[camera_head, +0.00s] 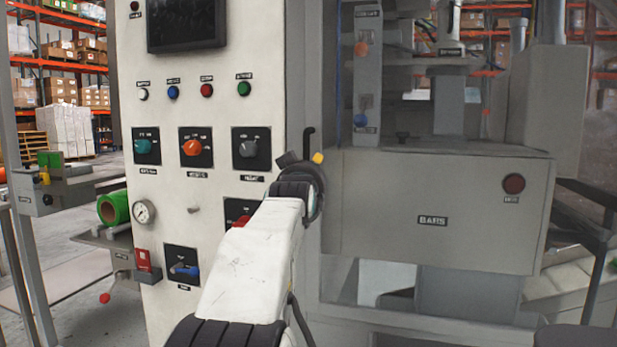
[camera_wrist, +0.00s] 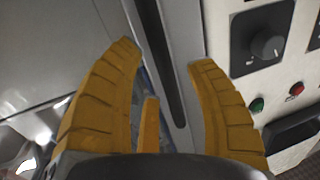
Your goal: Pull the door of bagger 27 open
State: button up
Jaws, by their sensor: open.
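A grey machine with a tinted, see-through front (camera_head: 440,215) stands right of a white control panel. I take this front for the door; it looks closed, and no number 27 is legible. A dark upright handle bar (camera_head: 309,143) shows at its left edge, just beyond my gripper (camera_head: 317,160), which my own arm mostly hides. In the wrist view the dark handle (camera_wrist: 163,60) runs upright between the two yellow fingers of my gripper (camera_wrist: 166,56). The fingers are open, one on each side of it. Whether either touches it I cannot tell.
The white control panel (camera_head: 215,105) carries knobs, buttons and a gauge (camera_head: 144,211), close to the left of my arm. A grey knob (camera_wrist: 266,46) sits right of the fingers in the wrist view. A green roll (camera_head: 113,208) lies at left. Racks of boxes stand behind.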

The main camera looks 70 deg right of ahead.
jog(key=shift+x, duration=0.85)
jog(key=shift+c, duration=0.3)
grip_shut()
